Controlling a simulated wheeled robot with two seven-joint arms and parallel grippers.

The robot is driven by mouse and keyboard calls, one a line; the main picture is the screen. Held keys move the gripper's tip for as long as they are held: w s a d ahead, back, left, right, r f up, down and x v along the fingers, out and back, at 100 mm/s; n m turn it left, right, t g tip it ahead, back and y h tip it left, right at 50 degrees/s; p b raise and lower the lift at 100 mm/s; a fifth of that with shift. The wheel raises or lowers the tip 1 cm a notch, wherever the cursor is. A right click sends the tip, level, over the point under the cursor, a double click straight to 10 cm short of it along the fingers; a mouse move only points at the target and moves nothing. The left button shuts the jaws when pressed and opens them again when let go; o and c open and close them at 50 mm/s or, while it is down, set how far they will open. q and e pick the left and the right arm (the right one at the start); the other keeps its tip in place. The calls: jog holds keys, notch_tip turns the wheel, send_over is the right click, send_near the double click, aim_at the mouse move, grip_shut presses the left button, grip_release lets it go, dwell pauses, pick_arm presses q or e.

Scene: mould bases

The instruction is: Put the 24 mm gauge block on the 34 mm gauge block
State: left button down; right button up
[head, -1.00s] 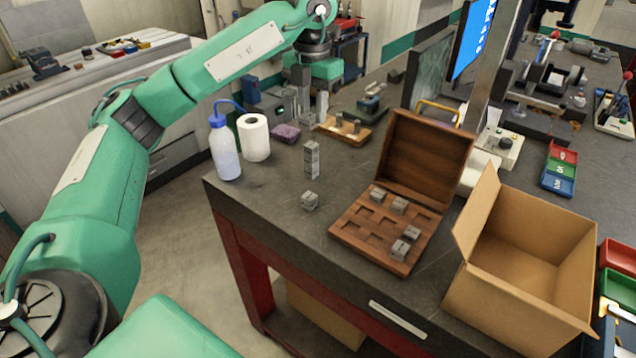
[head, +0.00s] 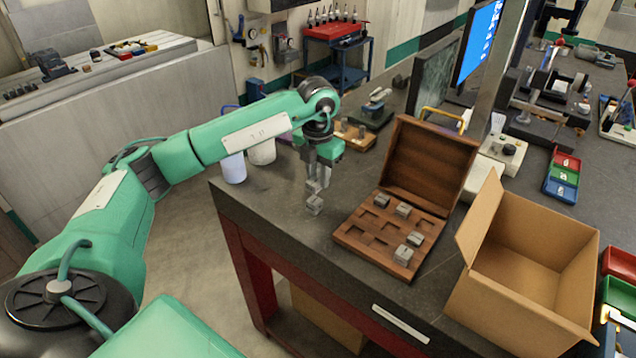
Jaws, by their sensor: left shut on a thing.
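My left gripper (head: 318,178) points down over the near left part of the bench, shut on a small grey gauge block (head: 313,188). Another grey gauge block (head: 314,205) rests on the bench just below and in front of it. I cannot tell whether the two touch. The gripper covers the place of the upright grey stack, so its present state is hidden. The size markings are too small to read, so I cannot tell which block is 24 mm or 34 mm. My right gripper is not in view.
An open wooden case (head: 372,248) with several grey blocks stands right of the gripper. A white bottle (head: 233,168) and paper roll (head: 262,152) stand left, partly behind my arm. Bare bench lies between gripper and case.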

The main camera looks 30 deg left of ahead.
aim_at(318, 185)
pick_arm(q)
notch_tip(318, 185, down, 3)
jog(key=shift+f+p, duration=0.2)
jog(key=shift+p, duration=0.1)
jog(key=shift+f, duration=0.2)
jog(key=c, duration=1.1)
grip_release()
jog(key=shift+r, duration=0.15)
